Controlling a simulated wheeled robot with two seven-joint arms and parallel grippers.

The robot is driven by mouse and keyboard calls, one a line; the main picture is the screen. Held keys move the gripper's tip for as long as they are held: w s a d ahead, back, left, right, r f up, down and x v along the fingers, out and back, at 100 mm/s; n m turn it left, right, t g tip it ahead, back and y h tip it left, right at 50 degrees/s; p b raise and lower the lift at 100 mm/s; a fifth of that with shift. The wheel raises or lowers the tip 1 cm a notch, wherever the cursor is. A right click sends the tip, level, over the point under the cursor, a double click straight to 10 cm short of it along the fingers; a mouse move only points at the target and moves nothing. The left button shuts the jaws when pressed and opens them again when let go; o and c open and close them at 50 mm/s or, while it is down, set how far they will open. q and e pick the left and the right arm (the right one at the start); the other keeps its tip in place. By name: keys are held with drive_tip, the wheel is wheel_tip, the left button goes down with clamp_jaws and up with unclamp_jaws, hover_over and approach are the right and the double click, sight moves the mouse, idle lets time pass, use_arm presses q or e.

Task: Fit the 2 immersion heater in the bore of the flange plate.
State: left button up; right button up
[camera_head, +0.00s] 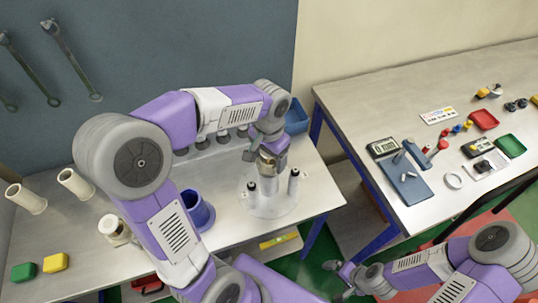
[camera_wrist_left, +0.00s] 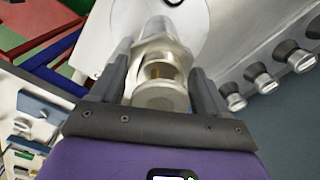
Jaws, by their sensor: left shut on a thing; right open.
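My left gripper (camera_head: 265,162) is above the flange plate (camera_head: 270,208), a pale round disc on the left bench with two upright dark-topped posts (camera_head: 293,182). It is shut on a pale metallic, cylindrical part with brass colour inside, apparently an immersion heater (camera_wrist_left: 160,92). In the left wrist view the part is between the two fingers, with the pale disc beyond it. The bore is hidden, and I cannot tell whether the part touches the plate. My right gripper (camera_head: 345,277) is open and low, away from the bench.
A blue cup (camera_head: 199,212), two white tubes (camera_head: 77,184), and green (camera_head: 24,271) and yellow blocks (camera_head: 55,262) stand on the left bench. A blue bin (camera_head: 297,116) is behind the gripper. The right bench (camera_head: 350,95) holds trays and small tools.

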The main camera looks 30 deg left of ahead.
use_arm(q)
drive_tip(key=shift+f+b, duration=0.65)
drive_tip(key=shift+f, duration=0.3)
drive_tip(key=o, duration=1)
drive_tip(key=shift+r, duration=0.15)
wheel_tip(320, 180, up, 7)
drive_tip(key=p, duration=0.6)
wheel_tip(320, 180, up, 7)
drive_tip(key=shift+r+p, duration=0.2)
drive_tip(key=shift+p, duration=0.5)
